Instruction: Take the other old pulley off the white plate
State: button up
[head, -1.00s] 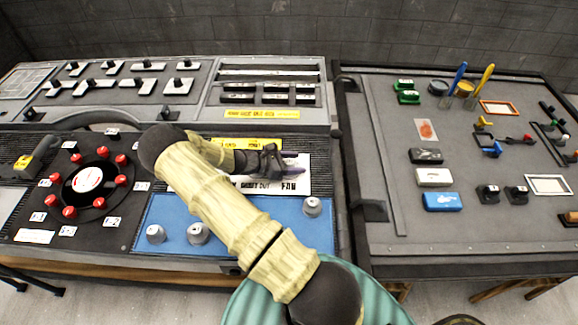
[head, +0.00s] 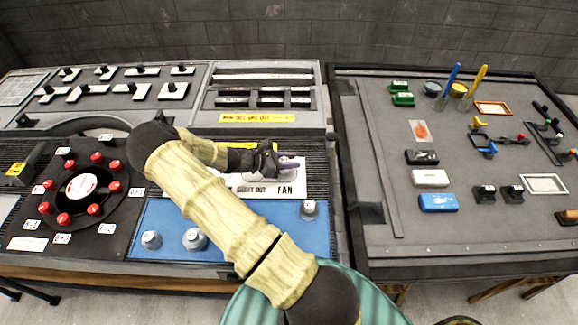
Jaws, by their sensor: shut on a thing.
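The white plate (head: 306,179) lies on the left bench, with black lettering that includes "FAN" along its front edge. My gripper (head: 289,162) is over this plate, its purple fingertips close together. It is shut on a small grey piece that I take to be the old pulley (head: 285,175), which sits low at the plate. The fingers and hand hide much of that piece, and I cannot tell whether it still touches the plate. My forearm covers the left part of the plate.
A blue mat (head: 260,240) in front holds grey knobbed pieces (head: 195,239) (head: 310,208). A dial with red knobs (head: 83,187) is at left. A yellow label strip (head: 258,117) is behind.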

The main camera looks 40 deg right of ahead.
notch_tip(320, 180, up, 15)
jog(key=b, duration=0.1)
jog(key=shift+r, duration=0.15)
dwell(0.6)
